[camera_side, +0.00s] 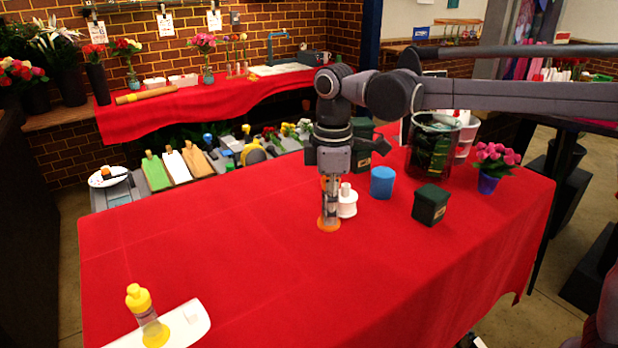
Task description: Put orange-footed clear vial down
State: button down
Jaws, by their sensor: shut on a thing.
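The orange-footed clear vial (329,212) is upright on or just above the red-covered table, left of the middle of the objects there. Its orange foot is at the bottom and its clear body rises into my gripper (330,180). My gripper points straight down and is shut on the vial's upper part, which the fingers partly hide. I cannot tell if the foot touches the cloth. A white bottle-like object (347,204) stands close beside the vial on its right.
A blue cup (382,182), a dark green box (430,204), a large dark clear container (433,150) and a pink-flowered pot (490,172) stand to the right. A yellow-capped bottle (147,318) is on a white tray (192,325) at front left. The red cloth (230,250) is clear left of the vial.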

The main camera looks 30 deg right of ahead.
jog(key=d+f+m, duration=0.1)
jog(key=d+m, duration=0.3)
jog(key=d+f+m, duration=0.1)
jog(key=d+m, duration=0.3)
jog(key=m, duration=0.1)
jog(key=w+d+f+m, duration=0.1)
jog(key=d+f+m, duration=0.1)
jog(key=d+m, duration=0.2)
jog(key=shift+d+f+m, duration=0.1)
jog(key=shift+d+m, duration=0.1)
jog(key=shift+m, duration=0.3)
jog(key=shift+d+f+m, duration=0.2)
jog(key=shift+d+m, duration=0.3)
jog(key=shift+m, duration=0.1)
jog(key=w+r+n, duration=0.3)
jog(key=w+r, duration=0.3)
jog(key=r, duration=0.1)
jog(key=w+a+f, duration=0.1)
jog(key=a+f, duration=0.1)
jog(key=a, duration=0.1)
jog(key=w+a+f, duration=0.2)
jog(key=a, duration=0.1)
jog(key=w+a+f, duration=0.1)
jog(key=a+f, duration=0.1)
jog(key=a, duration=0.1)
jog(key=shift+w+a+f, duration=0.25)
jog(key=shift+a+f, duration=0.05)
jog(key=shift+f, duration=2.1)
jog(key=shift+f, duration=0.1)
